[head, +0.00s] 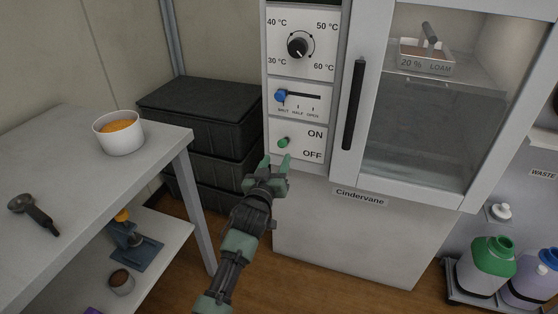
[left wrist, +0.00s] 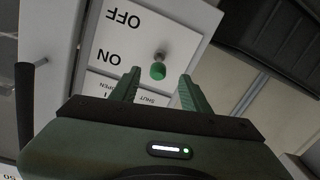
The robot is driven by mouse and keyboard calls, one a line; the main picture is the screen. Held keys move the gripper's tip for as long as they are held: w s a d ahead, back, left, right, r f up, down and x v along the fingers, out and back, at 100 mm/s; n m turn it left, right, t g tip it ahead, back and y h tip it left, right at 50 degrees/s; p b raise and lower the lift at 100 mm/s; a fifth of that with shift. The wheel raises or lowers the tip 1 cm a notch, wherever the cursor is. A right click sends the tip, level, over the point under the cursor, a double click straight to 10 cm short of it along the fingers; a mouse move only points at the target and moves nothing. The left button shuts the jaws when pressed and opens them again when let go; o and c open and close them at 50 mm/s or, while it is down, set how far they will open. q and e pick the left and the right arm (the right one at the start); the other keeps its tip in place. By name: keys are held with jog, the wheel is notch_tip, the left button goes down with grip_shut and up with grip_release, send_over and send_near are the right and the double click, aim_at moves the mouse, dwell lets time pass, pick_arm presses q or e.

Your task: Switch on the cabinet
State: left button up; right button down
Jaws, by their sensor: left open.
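The white cabinet labelled Cindervane (head: 345,235) stands at the centre, its glass door shut. Its ON/OFF panel (head: 312,147) carries a small switch with a green tip (head: 284,142). In the head view the tip lies between the ON and OFF marks in height, at the panel's left; I cannot tell its setting. My left gripper (head: 277,163) is open and empty, just below the switch in the picture. In the left wrist view the green switch tip (left wrist: 157,72) shows between the spread fingers of my left gripper (left wrist: 158,85), apart from both. My right gripper is not in view.
Above the switch are a blue slider (head: 281,96) and a temperature knob (head: 298,47). The dark door handle (head: 354,105) stands out to the right. Black crates (head: 200,105) stand left of the cabinet. A table (head: 75,165) with a white bowl (head: 119,142) is at left.

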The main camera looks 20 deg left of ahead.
aim_at(281, 146)
pick_arm(q)
jog(key=w, duration=0.2)
jog(key=w+b, duration=0.1)
jog(key=w, duration=0.1)
jog(key=w+r, duration=0.1)
jog(key=w, duration=0.1)
jog(key=shift+w+a, duration=0.3)
jog(key=shift+w, duration=0.1)
jog(key=shift+w+b, duration=0.35)
jog(key=shift+w, duration=0.25)
grip_shut()
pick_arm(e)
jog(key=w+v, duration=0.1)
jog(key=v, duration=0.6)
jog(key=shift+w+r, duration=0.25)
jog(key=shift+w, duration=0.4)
